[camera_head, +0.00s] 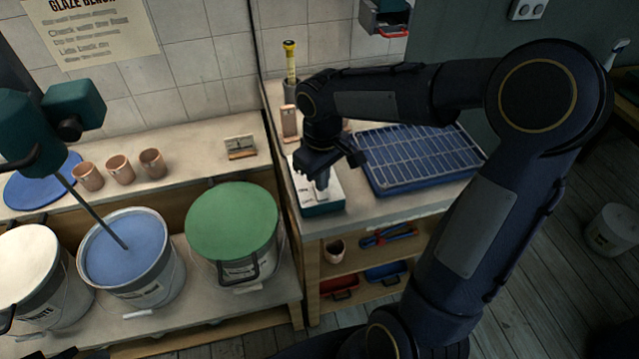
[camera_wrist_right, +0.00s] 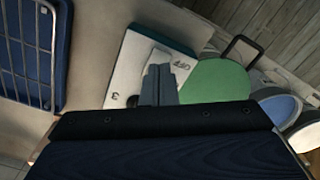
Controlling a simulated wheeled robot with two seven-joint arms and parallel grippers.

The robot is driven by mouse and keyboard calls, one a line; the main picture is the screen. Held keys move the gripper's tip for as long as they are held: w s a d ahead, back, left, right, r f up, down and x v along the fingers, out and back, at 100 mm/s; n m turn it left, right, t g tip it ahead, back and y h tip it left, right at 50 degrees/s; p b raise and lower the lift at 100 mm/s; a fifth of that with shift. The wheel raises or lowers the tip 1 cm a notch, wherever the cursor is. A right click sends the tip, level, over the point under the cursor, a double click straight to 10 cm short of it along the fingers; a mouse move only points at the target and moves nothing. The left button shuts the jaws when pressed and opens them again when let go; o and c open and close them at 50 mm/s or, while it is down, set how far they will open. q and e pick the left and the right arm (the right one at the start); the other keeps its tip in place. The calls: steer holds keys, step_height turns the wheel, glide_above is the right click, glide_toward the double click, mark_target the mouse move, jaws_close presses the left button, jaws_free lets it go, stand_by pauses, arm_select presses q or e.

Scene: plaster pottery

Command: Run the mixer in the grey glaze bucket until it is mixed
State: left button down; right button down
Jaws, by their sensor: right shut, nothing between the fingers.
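The teal mixer (camera_head: 75,105) hangs at the left in the head view. Its thin shaft (camera_head: 92,212) runs down at a slant into an open grey bucket (camera_head: 160,283) filled with blue glaze (camera_head: 118,258). A white control box with a teal base (camera_head: 333,203) stands on the right bench. Its top shows "OFF" lettering and a "3" in the right wrist view (camera_wrist_right: 125,75). My right gripper (camera_head: 321,184) is shut and empty, pointing down over this box. Its fingers (camera_wrist_right: 158,85) hide part of the box top, and I cannot tell whether they touch it. My left gripper is not in view.
A green-lidded bucket (camera_head: 232,218) and a white-lidded bucket (camera_head: 28,262) flank the open one. A blue tray with a wire rack (camera_head: 420,160) lies right of the control box. Several clay cups (camera_head: 120,169) stand on the back ledge. A yellow-handled tool (camera_head: 290,60) stands behind my right wrist.

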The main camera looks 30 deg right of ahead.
mark_target(322, 195)
step_height(322, 195, up, 5)
steer(key=p, duration=0.3)
steer(key=shift+f, duration=0.2)
stand_by(0.3)
steer(key=s+a+r+m+t+y, duration=0.2)
steer(key=s, duration=0.6)
steer(key=s+a+r+m+t+y, duration=0.1)
steer(key=s+a+m+t, duration=0.1)
steer(key=s, duration=0.7)
steer(key=shift+r+m+t+y, duration=0.4)
steer(key=shift+m+t, duration=0.2)
steer(key=shift+t, duration=0.2)
